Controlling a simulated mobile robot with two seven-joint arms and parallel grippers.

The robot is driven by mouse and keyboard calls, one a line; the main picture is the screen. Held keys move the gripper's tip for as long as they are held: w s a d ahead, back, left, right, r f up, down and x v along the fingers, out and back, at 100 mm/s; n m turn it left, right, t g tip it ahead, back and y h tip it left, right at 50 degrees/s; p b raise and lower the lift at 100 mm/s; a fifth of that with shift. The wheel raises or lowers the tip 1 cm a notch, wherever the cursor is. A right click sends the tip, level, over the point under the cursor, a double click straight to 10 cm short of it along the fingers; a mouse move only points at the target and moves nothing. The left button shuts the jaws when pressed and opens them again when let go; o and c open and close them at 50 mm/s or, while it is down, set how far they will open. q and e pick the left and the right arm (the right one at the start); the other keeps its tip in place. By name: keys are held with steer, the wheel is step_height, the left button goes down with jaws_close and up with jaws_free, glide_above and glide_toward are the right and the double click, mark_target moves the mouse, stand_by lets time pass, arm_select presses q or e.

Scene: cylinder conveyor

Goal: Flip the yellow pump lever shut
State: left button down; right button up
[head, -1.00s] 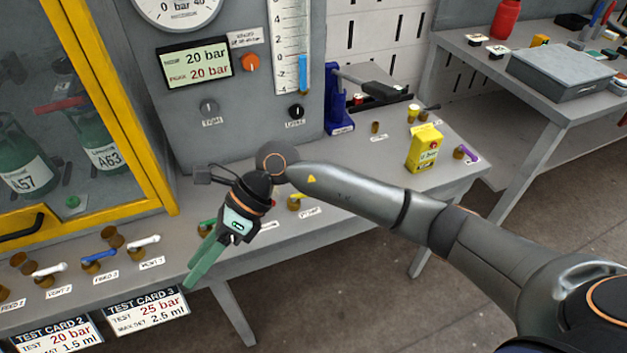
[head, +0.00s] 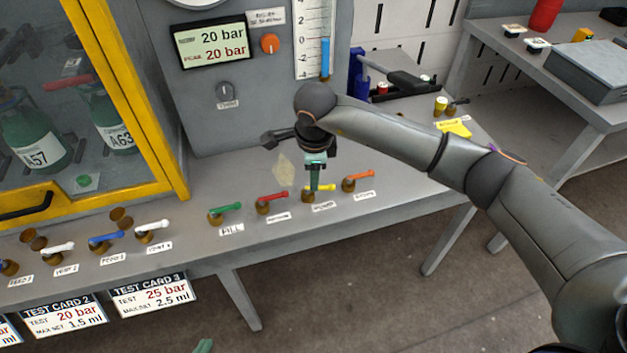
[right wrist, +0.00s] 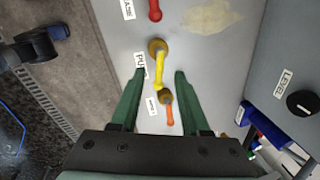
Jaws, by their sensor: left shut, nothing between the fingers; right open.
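The yellow pump lever (head: 322,188) sits on a brass valve in the row along the bench's front. In the head view its handle points right, roughly in line with the row. My right gripper (head: 315,180) is above it, pointing down, and hides part of it. In the right wrist view the lever (right wrist: 159,68) lies between the green fingers of my right gripper (right wrist: 158,73), which are spread apart. I cannot tell whether a finger touches it. Only a green fingertip of my left gripper (head: 203,346) shows at the bottom edge of the head view.
The red lever (head: 272,197) is left of the yellow one and the orange lever (head: 358,179) close on its right. A green lever (head: 226,208) is farther left. The grey panel (head: 225,120) rises behind.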

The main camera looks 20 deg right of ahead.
steer(key=shift+w+d+f, duration=0.1)
steer(key=shift+w+f, duration=0.15)
steer(key=shift+f, duration=0.85)
steer(key=shift+w+f, duration=0.2)
steer(key=shift+f, duration=0.85)
steer(key=shift+c, duration=0.2)
jaws_close()
